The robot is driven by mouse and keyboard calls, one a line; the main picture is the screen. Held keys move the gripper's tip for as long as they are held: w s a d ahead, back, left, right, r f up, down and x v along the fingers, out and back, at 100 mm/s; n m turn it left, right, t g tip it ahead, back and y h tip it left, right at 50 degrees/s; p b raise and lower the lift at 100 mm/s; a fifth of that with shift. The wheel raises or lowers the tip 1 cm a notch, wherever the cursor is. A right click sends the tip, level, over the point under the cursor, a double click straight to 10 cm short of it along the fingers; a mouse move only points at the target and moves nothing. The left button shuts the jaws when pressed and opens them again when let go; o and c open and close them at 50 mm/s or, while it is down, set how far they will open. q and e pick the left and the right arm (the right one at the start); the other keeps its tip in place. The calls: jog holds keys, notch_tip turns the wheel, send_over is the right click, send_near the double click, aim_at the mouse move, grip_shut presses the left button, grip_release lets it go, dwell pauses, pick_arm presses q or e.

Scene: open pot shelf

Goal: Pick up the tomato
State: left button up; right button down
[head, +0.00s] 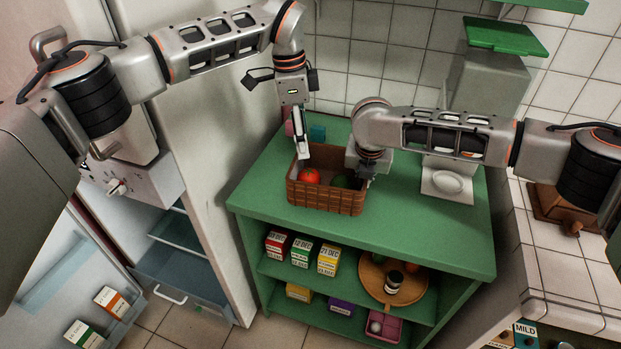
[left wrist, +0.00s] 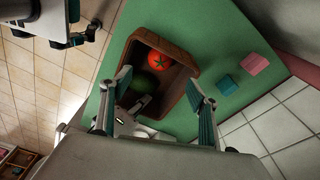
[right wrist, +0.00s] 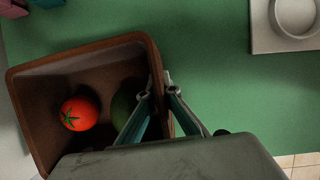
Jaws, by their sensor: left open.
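The red tomato (head: 309,175) lies in the left part of a brown basket (head: 325,197) on the green counter. It also shows in the left wrist view (left wrist: 158,61) and the right wrist view (right wrist: 79,113). A dark green fruit or vegetable (right wrist: 124,103) lies beside it, partly hidden. My left gripper (left wrist: 158,79) is open and empty, pointing down above the basket; in the head view its fingers hang close above the tomato. My right gripper (right wrist: 158,94) is at the basket's right side, with its fingers closed on either side of the wall.
A teal cube (head: 317,132) and a pink cube (left wrist: 255,64) stand behind the basket. A grey scale-like appliance (head: 448,182) stands to its right. Date-marked boxes (head: 301,252) and a round wooden tray (head: 372,281) are on the shelf below. The counter's front is clear.

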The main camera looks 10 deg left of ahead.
aim_at(308, 171)
pick_arm(q)
jog(key=f, duration=0.4)
jog(key=d+f, duration=0.1)
jog(key=f, duration=0.7)
jog(key=shift+w+d, duration=0.1)
jog(key=shift+d, duration=0.1)
jog(key=shift+r, duration=0.1)
jog(key=shift+r, duration=0.1)
jog(key=c, duration=1.6)
